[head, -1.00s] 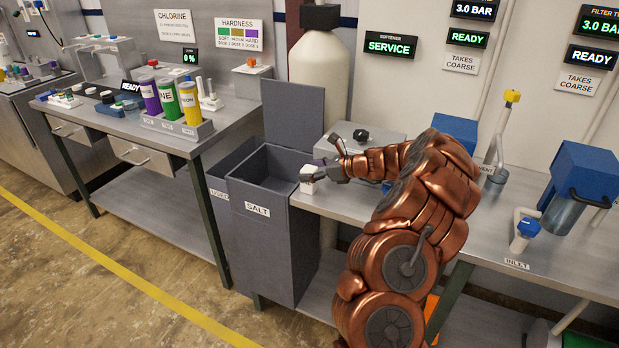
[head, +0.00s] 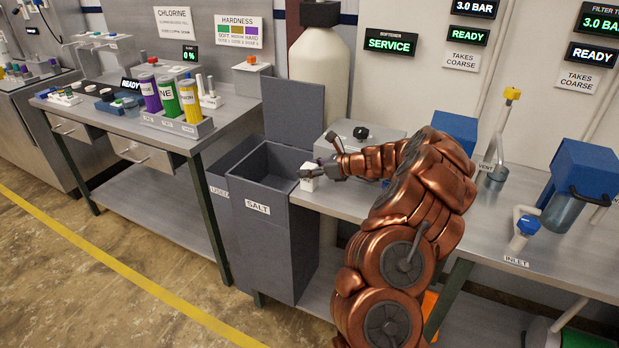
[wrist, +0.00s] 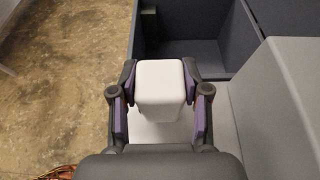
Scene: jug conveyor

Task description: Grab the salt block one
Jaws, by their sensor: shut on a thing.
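The salt block (wrist: 160,85) is a white block with rounded edges. In the wrist view it sits between the two purple-padded fingers of my gripper (wrist: 160,90), which is shut on it from both sides. In the head view the salt block (head: 309,183) shows below my gripper (head: 322,172), at the left end of the steel bench beside the salt bin. I cannot tell whether the block touches the bench.
The open grey bin labelled SALT (head: 258,240) stands just left of the gripper, its lid (head: 293,108) raised. A grey box (head: 375,132) with a black knob is behind my wrist. A blue-topped filter unit (head: 585,170) stands to the right.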

